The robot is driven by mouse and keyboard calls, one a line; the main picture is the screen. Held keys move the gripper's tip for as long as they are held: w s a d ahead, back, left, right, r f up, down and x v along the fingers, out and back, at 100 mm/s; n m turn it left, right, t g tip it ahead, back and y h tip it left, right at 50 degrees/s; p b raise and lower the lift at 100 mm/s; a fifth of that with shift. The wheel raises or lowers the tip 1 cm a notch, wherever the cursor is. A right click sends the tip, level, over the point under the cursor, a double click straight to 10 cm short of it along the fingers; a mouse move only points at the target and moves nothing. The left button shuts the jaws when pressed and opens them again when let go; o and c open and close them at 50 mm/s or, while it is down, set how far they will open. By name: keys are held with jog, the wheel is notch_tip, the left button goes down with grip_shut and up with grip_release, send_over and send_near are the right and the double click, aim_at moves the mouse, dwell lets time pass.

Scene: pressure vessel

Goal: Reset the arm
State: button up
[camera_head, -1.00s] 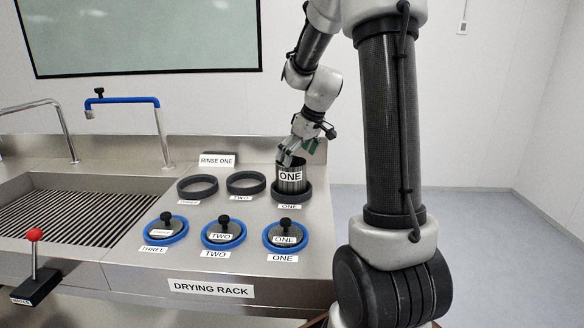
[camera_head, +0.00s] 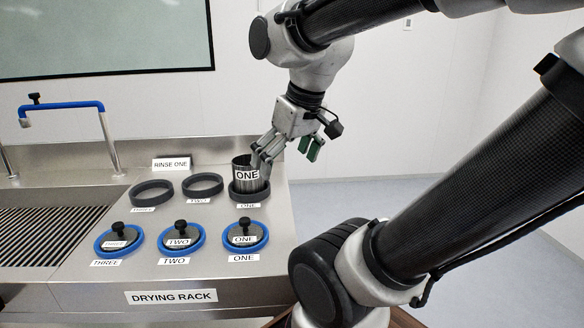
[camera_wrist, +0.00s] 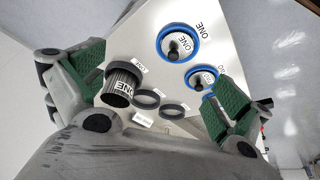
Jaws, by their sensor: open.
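My gripper (camera_head: 289,153) is open and empty, with green finger pads, in the head view just right of and a little above the vessel labelled ONE (camera_head: 247,174). One finger overlaps the vessel's right side in the picture; I cannot tell whether they touch. The vessel stands upright in the black ring holder ONE (camera_head: 250,194) on the steel counter. In the wrist view the fingers (camera_wrist: 158,90) are spread wide, and the vessel (camera_wrist: 121,84) shows near the left finger with nothing between the pads.
Empty ring holders TWO (camera_head: 202,185) and THREE (camera_head: 151,193) stand left of the vessel. Blue-rimmed lids ONE (camera_head: 245,237), TWO (camera_head: 181,238) and THREE (camera_head: 118,238) lie in front. A sink (camera_head: 50,236) and blue tap (camera_head: 65,106) are left. Open floor (camera_head: 345,215) lies right of the counter.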

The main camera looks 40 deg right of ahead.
jog(key=shift+s+f, duration=0.25)
jog(key=shift+s, duration=0.4)
jog(key=shift+s+f, duration=0.25)
jog(key=shift+s, duration=0.35)
dwell(0.3)
